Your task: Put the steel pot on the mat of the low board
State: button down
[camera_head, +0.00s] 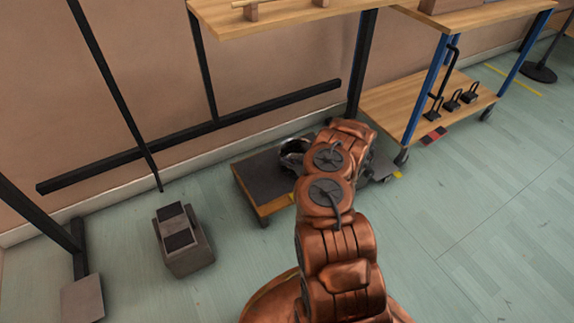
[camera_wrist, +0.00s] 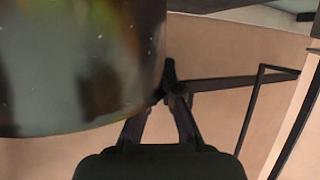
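The steel pot (camera_head: 292,152) shows shiny and round at the back of the low board (camera_head: 273,208), partly hidden by my arm. The board has a wooden edge and a dark mat (camera_head: 261,176) on top. In the head view the pot overlaps the mat's back edge; whether it touches the mat I cannot tell. In the wrist view the pot (camera_wrist: 80,65) fills the upper left, very close. My gripper (camera_wrist: 172,90) has its fingers drawn together at the pot's right edge and appears shut on its thin wall; the exact contact is hidden. My arm hides the gripper in the head view.
A grey block with dark pads (camera_head: 186,245) stands on the floor left of the board. A wooden bench top (camera_head: 300,15) overhangs behind. A blue-framed cart (camera_head: 395,98) stands at the right.

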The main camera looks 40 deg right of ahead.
dwell(0.3)
jog(key=c, duration=1.3)
grip_release()
jog(key=shift+f, duration=0.15)
jog(key=shift+r, duration=0.2)
